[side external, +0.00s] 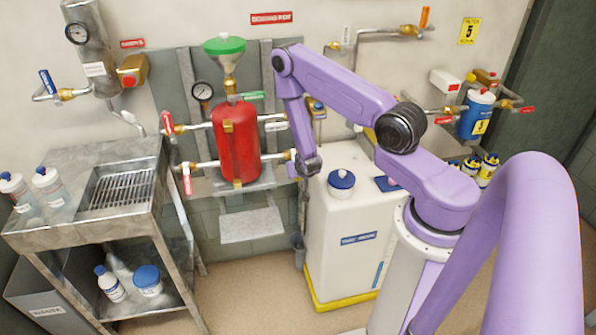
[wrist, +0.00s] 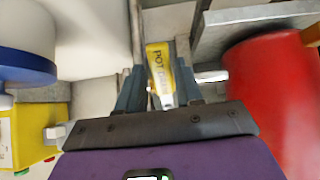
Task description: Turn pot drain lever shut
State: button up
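The yellow drain lever (wrist: 158,75), with lettering starting "POT D", shows in the wrist view between my gripper's two fingers. My gripper (wrist: 166,50) is open, with one finger on each side of the lever. I cannot tell whether either finger touches it. In the side view my gripper (side external: 309,168) points down just right of the red pot (side external: 237,145), and the lever cannot be made out there. The red pot also fills the right of the wrist view (wrist: 275,95). A short metallic stub (wrist: 212,76) shows between the right finger and the pot.
A white tank (side external: 345,215) with a blue cap (side external: 342,180) stands close right of my gripper. Red-handled levers (side external: 186,180) sit left of the pot. A shelf (side external: 232,184) lies under the pot. A steel sink bench (side external: 125,185) stands left. In the wrist view, a yellow box (wrist: 28,130) is at lower left.

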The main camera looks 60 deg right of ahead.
jog(key=shift+o, duration=0.6)
jog(key=v, duration=0.7)
jog(key=shift+r, duration=0.25)
jog(key=shift+s+a, duration=0.1)
jog(key=shift+a, duration=0.05)
